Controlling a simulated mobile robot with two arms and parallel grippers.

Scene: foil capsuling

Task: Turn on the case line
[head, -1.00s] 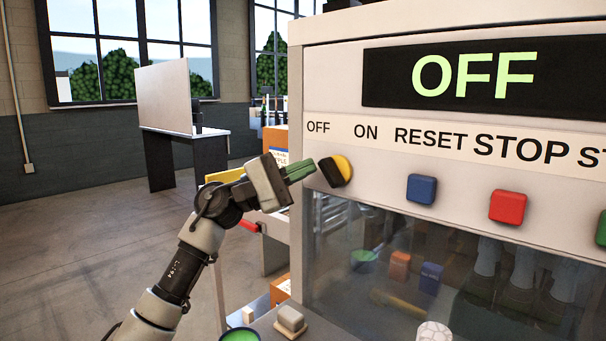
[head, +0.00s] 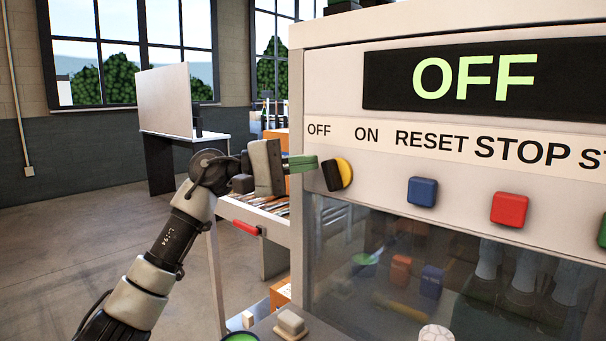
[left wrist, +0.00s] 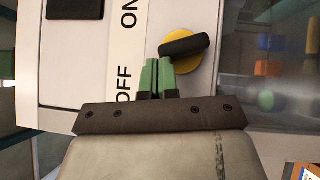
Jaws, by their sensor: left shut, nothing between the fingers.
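The case line machine's panel has a black display (head: 480,78) that reads OFF in green letters. Below it, a yellow knob with a black handle (head: 334,175) sits under the OFF and ON labels, its handle tilted toward OFF. My left gripper (head: 316,162) is shut and empty, its green fingers just left of the knob. In the left wrist view the fingertips (left wrist: 157,62) are beside the knob (left wrist: 186,50), close to its handle; I cannot tell whether they touch. My right gripper is not in view.
A blue button (head: 422,191) and a red button (head: 509,208) are right of the knob, with a green one (head: 602,229) at the edge. A glass window is below. A side conveyor with a red handle (head: 247,227) stands behind my left arm.

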